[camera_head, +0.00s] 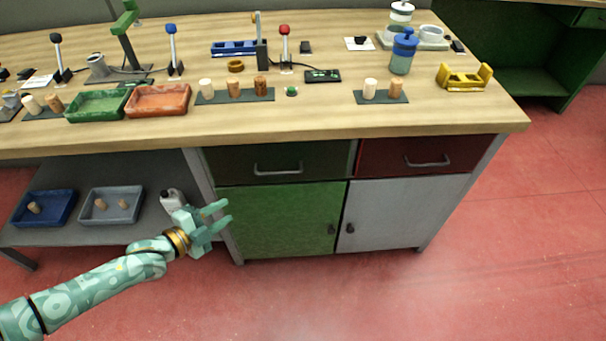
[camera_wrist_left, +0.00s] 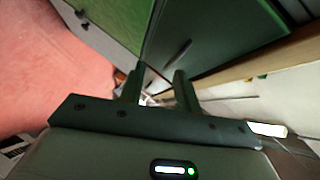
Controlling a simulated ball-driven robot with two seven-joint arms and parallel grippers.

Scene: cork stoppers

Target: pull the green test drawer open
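The green drawer (camera_head: 325,158) is shut under the table edge, with a metal bar handle (camera_head: 278,169) on its dark green front. My left gripper (camera_head: 228,210) is open and empty, in front of the cabinet's left edge, below and left of the handle and apart from it. In the left wrist view the two fingers stand apart (camera_wrist_left: 158,82) with nothing held between them. The dark green drawer front (camera_wrist_left: 225,30) fills the upper right there, and a dark bar (camera_wrist_left: 178,54) that looks like its handle lies beyond the fingertips. My right gripper is not in view.
A green door (camera_head: 275,220) is below the drawer. A red drawer (camera_head: 400,158) and a grey door (camera_head: 392,212) are to the right. A low shelf with a blue tray (camera_head: 45,222), a grey tray and a white bottle (camera_head: 172,200) is left. The floor in front is clear.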

